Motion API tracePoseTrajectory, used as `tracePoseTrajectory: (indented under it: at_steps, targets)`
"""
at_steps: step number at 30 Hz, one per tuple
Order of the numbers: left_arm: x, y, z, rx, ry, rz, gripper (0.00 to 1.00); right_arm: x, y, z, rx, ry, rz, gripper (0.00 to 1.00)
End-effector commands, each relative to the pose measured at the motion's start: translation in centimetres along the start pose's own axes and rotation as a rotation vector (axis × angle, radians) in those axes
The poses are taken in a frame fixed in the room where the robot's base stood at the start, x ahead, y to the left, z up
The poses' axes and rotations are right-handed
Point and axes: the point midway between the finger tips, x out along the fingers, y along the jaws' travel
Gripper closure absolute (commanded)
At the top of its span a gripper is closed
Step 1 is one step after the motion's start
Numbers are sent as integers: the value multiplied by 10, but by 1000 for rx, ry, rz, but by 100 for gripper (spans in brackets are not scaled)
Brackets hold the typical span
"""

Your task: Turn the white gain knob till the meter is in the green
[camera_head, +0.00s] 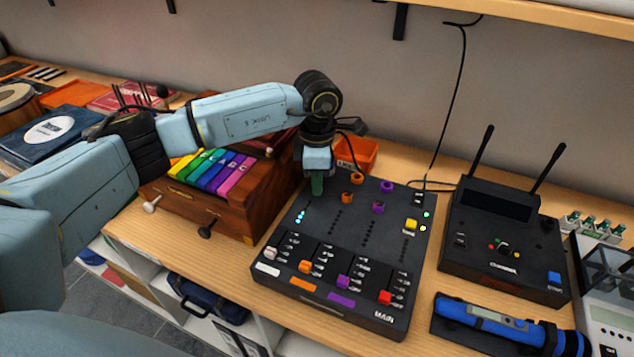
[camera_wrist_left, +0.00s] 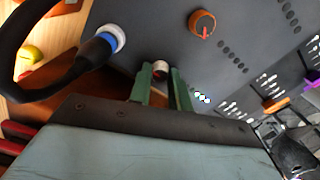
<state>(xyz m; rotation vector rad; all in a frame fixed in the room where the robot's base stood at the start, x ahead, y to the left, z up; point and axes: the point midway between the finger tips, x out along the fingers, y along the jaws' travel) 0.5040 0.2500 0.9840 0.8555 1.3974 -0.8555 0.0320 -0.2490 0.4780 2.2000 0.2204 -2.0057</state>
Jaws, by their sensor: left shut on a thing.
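The black mixer (camera_head: 325,257) lies on the wooden table in the head view, its strips coloured white, orange, purple and red. My left gripper (camera_head: 317,188) points down over its back left corner and hides the white gain knob there. In the left wrist view, the green fingers of my left gripper (camera_wrist_left: 163,84) are shut on the white gain knob (camera_wrist_left: 160,68); only part of its top shows. The meter beside it has a few small lights lit, whitish and bluish, in the left wrist view (camera_wrist_left: 202,97) and the head view (camera_head: 300,217). Their exact colour is hard to tell.
Orange knobs (camera_head: 346,196) and purple knobs (camera_head: 378,207) stand close by. A black cable with a blue-ringed plug (camera_wrist_left: 103,43) enters the mixer beside my fingers. A wooden xylophone box (camera_head: 225,195) stands left, an orange bin (camera_head: 362,151) behind, a black receiver (camera_head: 505,235) right.

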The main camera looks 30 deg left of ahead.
Motion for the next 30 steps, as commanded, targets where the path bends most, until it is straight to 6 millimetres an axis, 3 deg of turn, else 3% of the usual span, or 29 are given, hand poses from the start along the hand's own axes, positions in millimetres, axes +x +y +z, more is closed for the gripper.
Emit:
tracePoseTrajectory:
  at_steps: [22, 23, 24, 27, 30]
  targets:
    - [-2, 1, 1, 93, -5, 4, 100, 6, 0, 0, 0, 0, 0, 100]
    - [-2, 1, 1, 93, -5, 4, 77, 6, 0, 0, 0, 0, 0, 100]
    - [-2, 1, 1, 93, -5, 4, 72, 6, 0, 0, 0, 0, 0, 100]
    - [-2, 0, 1, 93, -4, 3, 59, 6, 0, 0, 0, 0, 0, 100]
    - [-1, 0, 1, 93, -3, 2, 59, 6, 0, 0, 0, 0, 0, 100]
